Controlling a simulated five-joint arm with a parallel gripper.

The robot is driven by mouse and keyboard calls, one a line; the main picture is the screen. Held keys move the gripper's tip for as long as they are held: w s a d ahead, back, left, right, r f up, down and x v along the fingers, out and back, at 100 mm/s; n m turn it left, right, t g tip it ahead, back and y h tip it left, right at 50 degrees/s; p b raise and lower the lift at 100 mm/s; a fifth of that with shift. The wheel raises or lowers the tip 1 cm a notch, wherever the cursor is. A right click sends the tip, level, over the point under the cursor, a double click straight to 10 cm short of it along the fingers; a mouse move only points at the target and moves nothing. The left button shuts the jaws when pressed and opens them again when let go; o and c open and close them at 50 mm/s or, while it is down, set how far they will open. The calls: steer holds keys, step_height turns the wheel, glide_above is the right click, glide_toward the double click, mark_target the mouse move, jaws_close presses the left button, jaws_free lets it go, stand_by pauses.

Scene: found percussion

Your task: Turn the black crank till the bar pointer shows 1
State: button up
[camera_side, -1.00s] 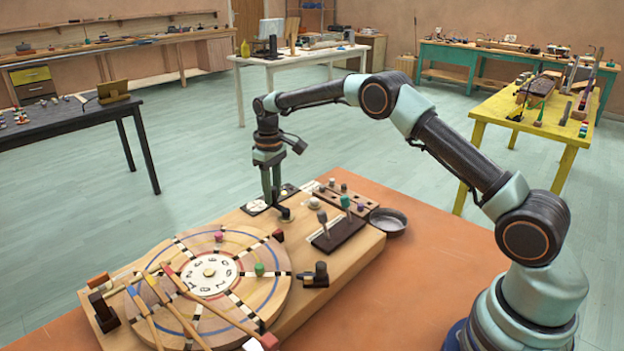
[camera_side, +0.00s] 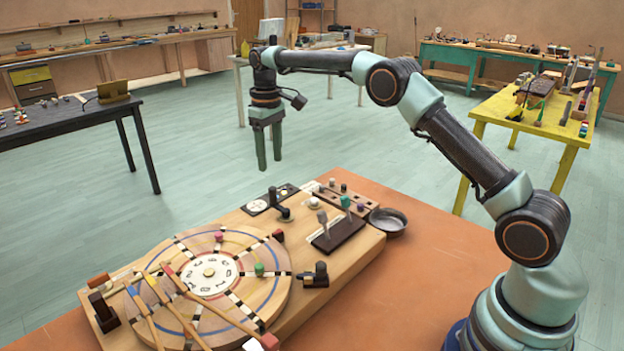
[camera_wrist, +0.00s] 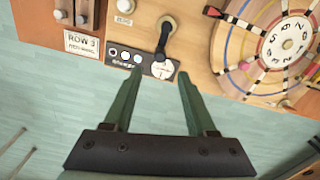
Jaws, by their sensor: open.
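The black crank (camera_side: 278,205) stands on the wooden board, its arm and upright knob visible. In the wrist view the crank (camera_wrist: 165,36) is just beyond my fingertips. Next to it is a dark plate (camera_wrist: 128,58) with a round white dial (camera_wrist: 162,69) and a row of small round marks. A thin dark bar shows on the dial; its reading is too small to tell. My gripper (camera_side: 270,164) is open and empty, raised above the crank and apart from it.
A large round wooden wheel (camera_side: 180,245) with coloured pegs and sticks fills the board's left side. A dark block with levers (camera_side: 338,236), a peg rack (camera_side: 345,200) and a metal bowl (camera_side: 388,221) lie right of the crank.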

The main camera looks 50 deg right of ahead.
steer(key=shift+r, duration=1.15)
steer(key=s+a+r+m+t, duration=0.1)
steer(key=s+a+r+t, duration=0.15)
steer(key=s+r, duration=0.95)
steer(key=s+f+t, duration=0.1)
steer(key=s+f, duration=0.2)
steer(key=s, duration=0.5)
steer(key=s+f+m+t, duration=0.1)
steer(key=s+f, duration=0.3)
steer(key=s, duration=0.4)
steer(key=shift+f+t, duration=0.15)
steer(key=shift+t, duration=0.4)
